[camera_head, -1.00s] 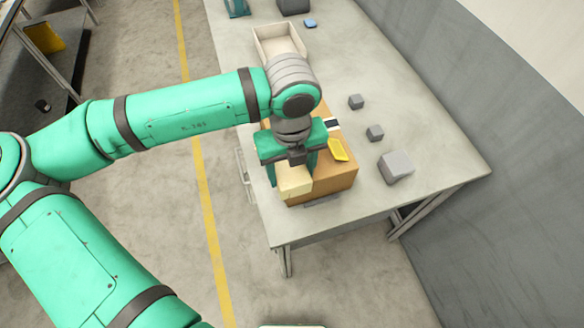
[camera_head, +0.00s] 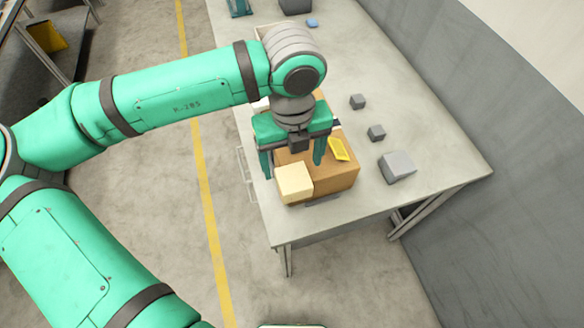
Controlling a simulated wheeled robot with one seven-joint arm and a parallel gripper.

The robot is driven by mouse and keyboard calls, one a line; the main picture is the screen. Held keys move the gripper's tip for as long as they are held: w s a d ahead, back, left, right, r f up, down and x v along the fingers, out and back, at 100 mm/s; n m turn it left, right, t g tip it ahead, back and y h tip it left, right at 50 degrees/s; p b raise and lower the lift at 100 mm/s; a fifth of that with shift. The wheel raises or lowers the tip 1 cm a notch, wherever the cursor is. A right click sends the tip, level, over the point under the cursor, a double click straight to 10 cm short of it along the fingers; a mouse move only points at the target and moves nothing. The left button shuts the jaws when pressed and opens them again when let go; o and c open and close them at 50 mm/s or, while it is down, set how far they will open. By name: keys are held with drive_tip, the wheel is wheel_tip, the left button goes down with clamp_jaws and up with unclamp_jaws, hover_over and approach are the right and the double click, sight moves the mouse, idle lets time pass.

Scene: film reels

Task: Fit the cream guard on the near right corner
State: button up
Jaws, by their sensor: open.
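The cream guard (camera_head: 294,183) is a pale block-shaped piece sitting on the near left corner of the brown box (camera_head: 338,178), as seen in the picture. The box stands on the grey table near its front end. My gripper (camera_head: 291,172) is open above the box, behind and above the cream guard, with its two green fingers apart and pointing down. Nothing shows between the fingers. A yellow piece (camera_head: 339,149) lies on the right part of the box top. My arm hides the far part of the box.
A larger grey block (camera_head: 397,167) and two small grey cubes (camera_head: 376,133) (camera_head: 357,102) stand on the table (camera_head: 440,170) right of the box. A pale tray (camera_head: 262,33) is mostly hidden behind my arm.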

sight(293, 177)
wheel_tip(293, 177, up, 8)
drive_tip(key=shift+w, duration=0.15)
idle(0.3)
drive_tip(key=shift+r, duration=0.1)
drive_tip(key=shift+a, duration=0.1)
